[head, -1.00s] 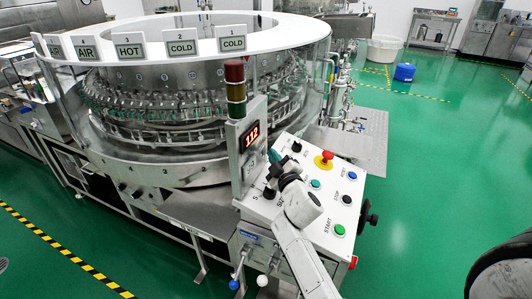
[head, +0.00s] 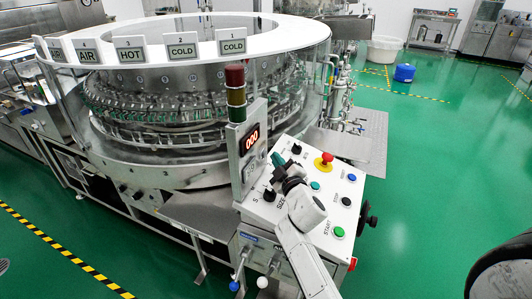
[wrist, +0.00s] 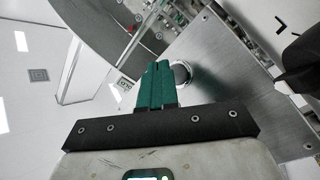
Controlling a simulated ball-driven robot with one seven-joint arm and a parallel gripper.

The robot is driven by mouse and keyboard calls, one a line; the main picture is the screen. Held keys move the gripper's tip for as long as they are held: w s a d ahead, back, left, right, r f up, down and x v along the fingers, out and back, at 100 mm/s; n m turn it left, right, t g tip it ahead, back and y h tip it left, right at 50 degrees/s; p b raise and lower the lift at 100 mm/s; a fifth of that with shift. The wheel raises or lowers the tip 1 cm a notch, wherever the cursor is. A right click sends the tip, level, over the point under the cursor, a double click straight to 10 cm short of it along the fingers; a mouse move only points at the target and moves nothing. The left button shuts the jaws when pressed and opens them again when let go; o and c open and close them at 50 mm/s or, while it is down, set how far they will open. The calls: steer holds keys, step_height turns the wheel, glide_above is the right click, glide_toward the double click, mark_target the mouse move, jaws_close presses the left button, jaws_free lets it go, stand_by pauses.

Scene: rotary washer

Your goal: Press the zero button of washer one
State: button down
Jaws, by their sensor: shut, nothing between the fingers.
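Washer one is the large round steel machine (head: 190,130) with a white top ring. Its red digital display (head: 251,139) reads 000 on a grey upright box beside the control panel (head: 325,205). My gripper (head: 278,160) has green fingers, shut and empty, just right of the box below the display. In the wrist view the shut fingers (wrist: 157,68) are beside a round metal-rimmed button (wrist: 181,73) on a steel plate, partly hidden by them. I cannot read a label on this button or tell if the fingers touch it.
The panel carries a red emergency knob (head: 324,159), a green START button (head: 339,232), a black STOP button (head: 346,201) and blue buttons. A red-topped signal lamp (head: 234,78) rises beside the display. Green floor lies open at right.

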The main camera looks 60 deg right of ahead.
steer(key=shift+s, duration=0.15)
steer(key=shift+s+d+p, duration=0.2)
steer(key=shift+s+p, duration=1.75)
steer(key=shift+s, duration=0.5)
steer(key=shift+w, duration=0.1)
